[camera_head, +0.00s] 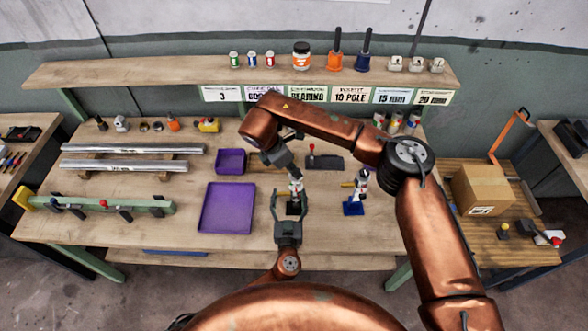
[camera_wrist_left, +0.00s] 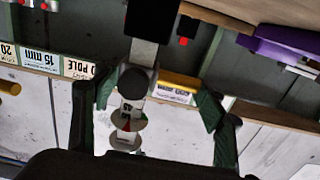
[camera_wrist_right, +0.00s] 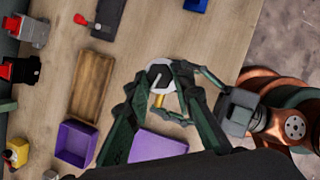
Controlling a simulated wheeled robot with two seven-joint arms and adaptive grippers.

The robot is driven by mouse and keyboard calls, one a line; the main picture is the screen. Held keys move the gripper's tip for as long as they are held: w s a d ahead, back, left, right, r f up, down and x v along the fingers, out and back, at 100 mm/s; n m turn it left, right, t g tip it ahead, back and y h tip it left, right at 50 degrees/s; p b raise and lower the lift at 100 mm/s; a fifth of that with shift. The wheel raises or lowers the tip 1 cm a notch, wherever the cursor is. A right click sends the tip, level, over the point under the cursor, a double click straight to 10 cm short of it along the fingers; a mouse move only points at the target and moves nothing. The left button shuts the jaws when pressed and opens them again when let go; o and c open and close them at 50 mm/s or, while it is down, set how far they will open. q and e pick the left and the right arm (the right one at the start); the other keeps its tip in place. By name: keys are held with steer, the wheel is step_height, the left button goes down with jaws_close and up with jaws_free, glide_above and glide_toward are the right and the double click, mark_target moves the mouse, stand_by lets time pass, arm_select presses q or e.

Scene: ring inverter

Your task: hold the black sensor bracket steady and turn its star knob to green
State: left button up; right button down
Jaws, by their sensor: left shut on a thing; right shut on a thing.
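The black sensor bracket (camera_head: 292,209) stands on the workbench, its upper part partly hidden by both grippers. My left gripper (camera_head: 290,194) reaches in from the front, with its fingers around the bracket, shut on it. My right gripper (camera_head: 294,173) comes from above and is shut on the star knob at the top. In the right wrist view the black knob (camera_wrist_right: 160,73) over a white disc sits between the right fingertips, with a yellow pin below. The left wrist view shows a white dial (camera_wrist_left: 131,110) with red and green marks. The knob's exact setting cannot be read.
A blue bracket (camera_head: 353,208) stands close to the right. A purple tray (camera_head: 227,208) and a smaller purple bin (camera_head: 231,161) lie to the left. A dark block with a red-knobbed lever (camera_head: 325,162) stands behind. The front right of the bench is clear.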

steer(key=shift+w+m, duration=0.15)
steer(key=shift+m, duration=0.75)
arm_select(q)
steer(key=shift+a+f, duration=0.1)
arm_select(e)
steer(key=shift+d+g, duration=0.1)
steer(key=shift+g, duration=0.2)
steer(key=c, duration=1.7)
jaws_free()
steer(key=shift+o, duration=0.2)
steer(key=shift+r, duration=0.1)
steer(key=v, duration=1.2)
steer(key=shift+a, duration=0.25)
